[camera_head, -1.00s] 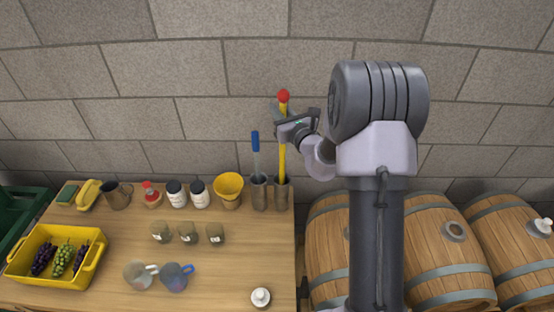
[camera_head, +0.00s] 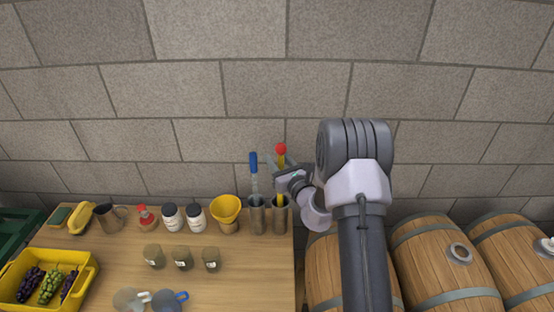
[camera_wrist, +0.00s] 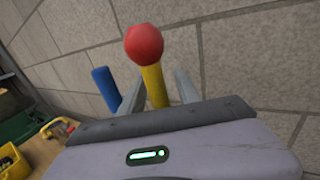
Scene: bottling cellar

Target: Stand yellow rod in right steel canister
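The yellow rod (camera_head: 281,161) with a red ball on top stands upright, its lower part inside the right steel canister (camera_head: 280,218). The rod also shows in the wrist view (camera_wrist: 154,86). My gripper (camera_head: 286,164) is at the rod's upper part, just below the ball. In the wrist view (camera_wrist: 158,88) its fingers are on either side of the rod, with narrow gaps showing, so it looks open around it. The rod's lower end is hidden inside the canister.
The left steel canister (camera_head: 257,218), close beside the right one, holds a blue-handled rod (camera_head: 254,172). A yellow funnel (camera_head: 226,208) and white jars (camera_head: 195,216) stand to the left. Barrels (camera_head: 441,255) are right of the table. The stone wall (camera_head: 280,90) is behind.

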